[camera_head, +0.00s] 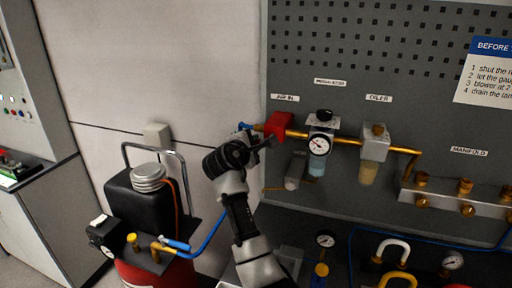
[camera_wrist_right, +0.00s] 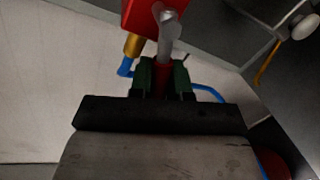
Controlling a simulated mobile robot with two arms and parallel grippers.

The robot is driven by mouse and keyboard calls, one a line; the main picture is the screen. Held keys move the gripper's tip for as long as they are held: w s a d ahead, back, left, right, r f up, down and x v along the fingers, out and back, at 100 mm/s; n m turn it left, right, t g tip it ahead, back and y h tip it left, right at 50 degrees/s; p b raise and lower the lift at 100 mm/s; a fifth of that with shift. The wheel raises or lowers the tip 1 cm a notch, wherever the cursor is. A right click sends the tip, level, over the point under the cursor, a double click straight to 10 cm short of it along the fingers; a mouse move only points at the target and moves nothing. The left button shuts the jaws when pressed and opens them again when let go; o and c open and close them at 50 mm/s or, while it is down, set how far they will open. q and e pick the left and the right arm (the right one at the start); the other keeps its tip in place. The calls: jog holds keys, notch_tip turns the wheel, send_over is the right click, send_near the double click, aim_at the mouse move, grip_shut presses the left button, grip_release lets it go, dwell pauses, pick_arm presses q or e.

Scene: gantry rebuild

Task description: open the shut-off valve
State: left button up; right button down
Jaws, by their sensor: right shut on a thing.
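The shut-off valve (camera_head: 279,124) is a red block on the brass pipe under the AIR IN label. In the right wrist view, its red body (camera_wrist_right: 145,14) is at the top, with a grey lever (camera_wrist_right: 170,38) coming down from it. My right gripper (camera_head: 263,142) is at the valve's lower left in the head view. In the wrist view its dark green fingers (camera_wrist_right: 163,78) are shut on the lever's red end, which they partly hide. My left gripper is not in view.
A blue hose (camera_head: 207,238) runs behind my arm.

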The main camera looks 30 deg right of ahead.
jog(key=m, duration=0.1)
jog(key=r+m, duration=0.1)
jog(key=shift+w+a+r+m+t+y, duration=0.15)
jog(key=shift+r+m+t+y, duration=0.15)
jog(key=shift+m+t+y, duration=0.1)
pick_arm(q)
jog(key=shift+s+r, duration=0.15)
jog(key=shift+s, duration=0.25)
pick_arm(e)
jog(key=shift+r+m, duration=0.2)
jog(key=shift+m, duration=0.2)
jog(key=c, duration=1.1)
grip_release()
